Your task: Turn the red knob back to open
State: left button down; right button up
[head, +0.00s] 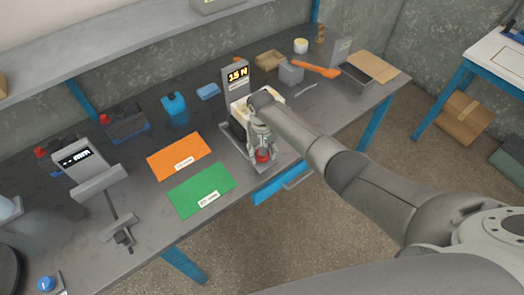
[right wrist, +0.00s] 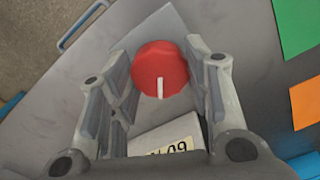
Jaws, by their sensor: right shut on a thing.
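The red knob (head: 262,157) sits at the front end of the grey base of a device with a display reading "15 N" (head: 237,76). My right gripper (head: 262,148) points down over it. In the right wrist view the knob (right wrist: 160,66) is round with a white line pointing toward the bottom of the picture. My right gripper's fingers (right wrist: 159,72) stand on either side of it, shut on it. A pale block with a label ending in "09" (right wrist: 165,140) lies between the fingers below the knob. My left gripper is out of view.
An orange mat (head: 179,156) and a green mat (head: 203,188) lie left of the device. A measuring stand with a "mm" display (head: 76,160) stands farther left. A grey box (head: 291,72), an orange tool (head: 316,68) and a tray (head: 371,70) lie at the back right.

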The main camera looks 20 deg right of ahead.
jog(key=n, duration=0.4)
jog(key=shift+n+p, duration=0.3)
jog(key=n, duration=0.4)
jog(key=shift+n, duration=0.3)
jog(key=n, duration=0.5)
jog(key=shift+w, duration=0.1)
jog(key=n, duration=0.5)
jog(key=shift+b, duration=0.4)
jog(key=n+b, duration=0.1)
jog(key=n, duration=0.4)
jog(key=n+b, duration=0.1)
jog(key=n, duration=0.4)
jog(key=shift+b, duration=0.3)
jog(key=n+b, duration=0.1)
jog(key=n, duration=0.3)
jog(key=shift+b, duration=0.3)
jog(key=n+b, duration=0.2)
jog(key=n, duration=0.3)
jog(key=shift+f, duration=0.1)
jog(key=shift+w+n+b, duration=0.1)
jog(key=shift+n+b, duration=0.3)
jog(key=shift+b, duration=0.05)
jog(key=n+b, duration=0.3)
jog(key=b, duration=0.4)
jog(key=shift+f, duration=0.1)
jog(key=shift+r+n+b, duration=0.2)
jog(key=shift+n+b, duration=0.4)
jog(key=shift+b, duration=0.35)
